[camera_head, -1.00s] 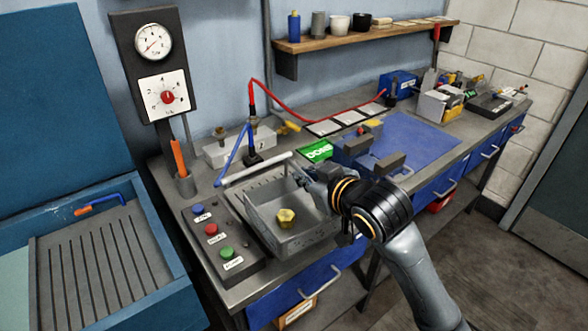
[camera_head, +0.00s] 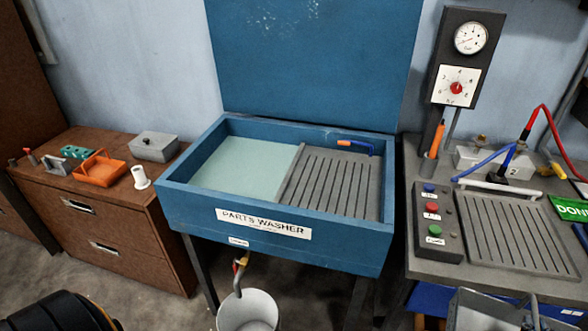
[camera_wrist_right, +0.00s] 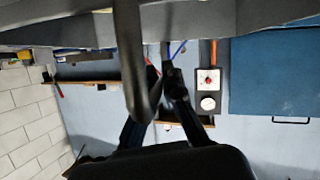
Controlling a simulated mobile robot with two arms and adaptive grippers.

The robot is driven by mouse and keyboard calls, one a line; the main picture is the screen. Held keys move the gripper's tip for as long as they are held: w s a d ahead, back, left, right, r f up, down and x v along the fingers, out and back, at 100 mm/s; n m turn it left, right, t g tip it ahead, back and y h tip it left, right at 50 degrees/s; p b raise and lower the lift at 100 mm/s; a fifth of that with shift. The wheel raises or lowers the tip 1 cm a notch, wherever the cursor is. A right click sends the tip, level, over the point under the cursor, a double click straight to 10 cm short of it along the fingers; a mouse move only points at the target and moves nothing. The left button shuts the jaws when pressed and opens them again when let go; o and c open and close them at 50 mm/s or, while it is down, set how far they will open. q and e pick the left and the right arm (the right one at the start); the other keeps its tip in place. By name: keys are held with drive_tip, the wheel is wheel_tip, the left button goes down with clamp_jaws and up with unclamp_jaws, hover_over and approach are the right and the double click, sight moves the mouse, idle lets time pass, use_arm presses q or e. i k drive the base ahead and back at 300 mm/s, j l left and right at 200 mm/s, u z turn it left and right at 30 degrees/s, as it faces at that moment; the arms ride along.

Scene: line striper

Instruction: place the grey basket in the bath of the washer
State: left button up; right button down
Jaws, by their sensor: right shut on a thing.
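The grey basket (camera_head: 480,312) is at the bottom right of the head view, mostly cut off by the frame. Its contents do not show. My right gripper (camera_head: 536,314) shows only in part beside it. In the right wrist view my right gripper (camera_wrist_right: 163,84) is shut on the basket's handle (camera_wrist_right: 132,60), with grey basket walls (camera_wrist_right: 230,15) across the top. The blue parts washer (camera_head: 290,205) stands in the middle of the head view with its lid up. Its bath (camera_head: 240,168) of pale liquid is on the left, clear of objects. My left gripper is out of view.
A slatted grey drainboard (camera_head: 335,180) fills the washer's right side, with a blue-and-orange brush (camera_head: 355,146) at its back. A bucket (camera_head: 248,312) stands below. The bench (camera_head: 425,262) on the right carries a button box (camera_head: 436,220). A brown cabinet (camera_head: 100,215) stands left.

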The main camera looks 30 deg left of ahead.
sight(238, 183)
drive_tip(key=u, duration=1.6)
drive_tip(key=i+l+u, duration=0.1)
drive_tip(key=u, duration=0.35)
drive_tip(key=l+u, duration=0.3)
drive_tip(key=u, duration=0.2)
drive_tip(key=i+l+u, duration=0.1)
drive_tip(key=l+u, duration=0.15)
drive_tip(key=u, duration=0.2)
